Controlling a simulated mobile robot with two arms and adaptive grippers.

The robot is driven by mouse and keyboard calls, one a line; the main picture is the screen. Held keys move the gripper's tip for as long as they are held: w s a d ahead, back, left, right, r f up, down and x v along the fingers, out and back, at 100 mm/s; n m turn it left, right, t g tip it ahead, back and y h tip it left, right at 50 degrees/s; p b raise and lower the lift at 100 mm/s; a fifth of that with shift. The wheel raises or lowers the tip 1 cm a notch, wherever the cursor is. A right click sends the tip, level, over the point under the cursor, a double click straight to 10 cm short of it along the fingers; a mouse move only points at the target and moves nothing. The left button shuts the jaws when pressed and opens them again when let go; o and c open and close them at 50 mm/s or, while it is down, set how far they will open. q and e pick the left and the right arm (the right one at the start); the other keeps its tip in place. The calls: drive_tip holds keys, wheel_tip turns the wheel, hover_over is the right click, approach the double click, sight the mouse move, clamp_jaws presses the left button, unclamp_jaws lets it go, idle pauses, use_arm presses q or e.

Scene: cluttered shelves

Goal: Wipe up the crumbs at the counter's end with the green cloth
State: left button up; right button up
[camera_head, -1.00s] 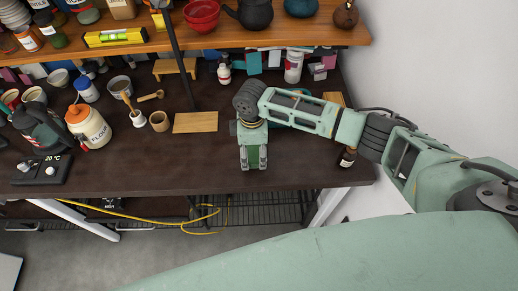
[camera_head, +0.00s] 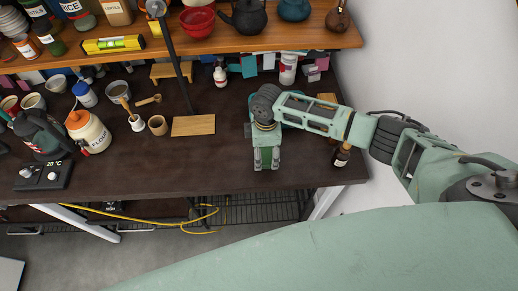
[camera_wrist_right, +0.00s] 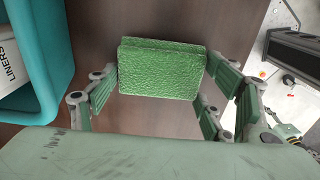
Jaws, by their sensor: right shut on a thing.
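My right gripper (camera_head: 266,162) points down over the right part of the dark counter (camera_head: 220,160). In the right wrist view the gripper (camera_wrist_right: 160,85) is shut on the green cloth (camera_wrist_right: 160,68), which looks like a thick, rough-textured folded pad between its fingers. In the head view the cloth is mostly hidden by the fingers. I cannot tell whether the cloth touches the counter. I cannot make out any crumbs on the counter. My left gripper is not in view.
A small dark bottle (camera_head: 341,155) stands near the counter's right end. A teal bin with a LINERS box (camera_wrist_right: 30,60) is close beside my right gripper. A wooden board (camera_head: 193,125) and flour jar (camera_head: 90,133) lie further left. The front middle counter is clear.

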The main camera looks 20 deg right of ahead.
sight(250, 158)
drive_tip(key=shift+s+d+p, duration=0.3)
drive_tip(key=shift+d+p, duration=0.05)
drive_tip(key=shift+d, duration=0.6)
drive_tip(key=shift+s+d+p, duration=0.3)
drive_tip(key=shift+d, duration=0.6)
drive_tip(key=shift+s+d+p, duration=0.3)
drive_tip(key=shift+d+p, duration=0.05)
drive_tip(key=shift+d, duration=0.6)
drive_tip(key=shift+d+p, duration=0.1)
drive_tip(key=shift+p, duration=0.2)
drive_tip(key=shift+w+a, duration=0.25)
drive_tip(key=shift+a, duration=0.45)
drive_tip(key=shift+w+a, duration=0.2)
drive_tip(key=shift+a, duration=0.45)
drive_tip(key=shift+w+a+b, duration=0.15)
drive_tip(key=shift+w+a, duration=0.05)
drive_tip(key=shift+a, duration=0.6)
drive_tip(key=shift+w+a+b, duration=0.1)
drive_tip(key=shift+w+a, duration=0.1)
drive_tip(key=shift+a, duration=0.6)
drive_tip(key=shift+w+a+b, duration=0.15)
drive_tip(key=shift+w+a, duration=0.05)
drive_tip(key=shift+a, duration=0.6)
drive_tip(key=shift+w+a+b, duration=0.15)
drive_tip(key=shift+w+a, duration=0.1)
drive_tip(key=shift+a, duration=0.5)
drive_tip(key=shift+w+a+b, duration=0.15)
drive_tip(key=shift+w+a, duration=0.1)
drive_tip(key=shift+a, duration=0.5)
